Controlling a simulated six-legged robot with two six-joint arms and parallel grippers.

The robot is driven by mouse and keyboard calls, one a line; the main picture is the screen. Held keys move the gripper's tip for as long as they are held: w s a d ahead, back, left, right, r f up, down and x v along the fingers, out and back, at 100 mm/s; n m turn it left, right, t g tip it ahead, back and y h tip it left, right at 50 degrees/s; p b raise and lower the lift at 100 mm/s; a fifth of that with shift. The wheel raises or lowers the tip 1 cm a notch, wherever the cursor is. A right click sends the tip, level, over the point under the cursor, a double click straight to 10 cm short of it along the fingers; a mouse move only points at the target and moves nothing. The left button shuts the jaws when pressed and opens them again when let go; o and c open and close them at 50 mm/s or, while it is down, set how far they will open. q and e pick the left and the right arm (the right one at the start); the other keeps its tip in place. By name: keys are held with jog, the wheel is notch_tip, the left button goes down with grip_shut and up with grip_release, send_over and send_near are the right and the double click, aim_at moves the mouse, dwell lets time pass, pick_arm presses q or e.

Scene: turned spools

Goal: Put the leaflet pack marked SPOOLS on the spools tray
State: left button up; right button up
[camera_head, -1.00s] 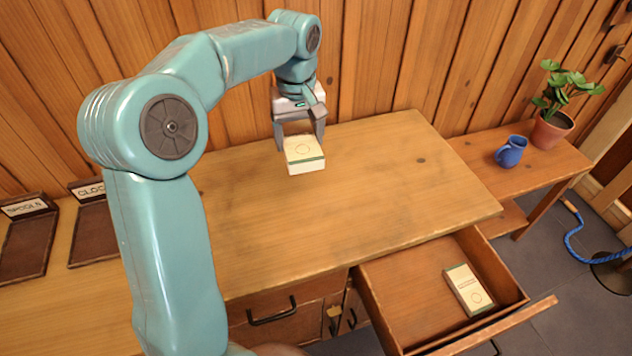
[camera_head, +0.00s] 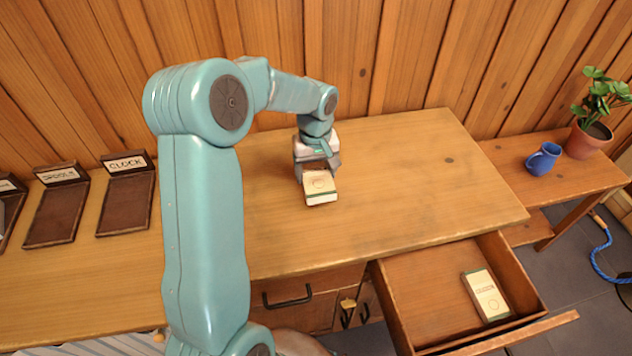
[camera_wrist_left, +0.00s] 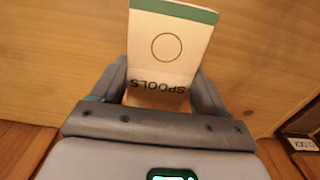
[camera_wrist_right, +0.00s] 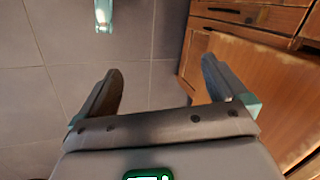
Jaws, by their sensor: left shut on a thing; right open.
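The leaflet pack marked SPOOLS (camera_wrist_left: 168,52) is cream with a green end band and a ring printed on it. My left gripper (camera_head: 312,172) is shut on this pack (camera_head: 320,190) over the middle of the bench, near the back. The label reads upside down in the left wrist view. The spools tray (camera_head: 55,218) is a dark brown tray with a white label at the left of the bench, and its visible floor is bare. My right gripper (camera_wrist_right: 160,90) is open and empty, above the grey floor.
The clock tray (camera_head: 126,205) stands right of the spools tray. Another tray (camera_head: 8,187) is cut off at the left edge. A second pack (camera_head: 486,295) lies in the open drawer (camera_head: 420,300). A blue mug (camera_head: 543,159) and potted plant (camera_head: 590,138) stand on the side shelf.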

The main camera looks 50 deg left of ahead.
aim_at(316, 183)
pick_arm(q)
notch_tip(316, 183, down, 5)
jog(key=shift+r, duration=0.25)
jog(key=o, duration=1.1)
jog(key=shift+f, duration=0.2)
jog(key=shift+r, duration=0.1)
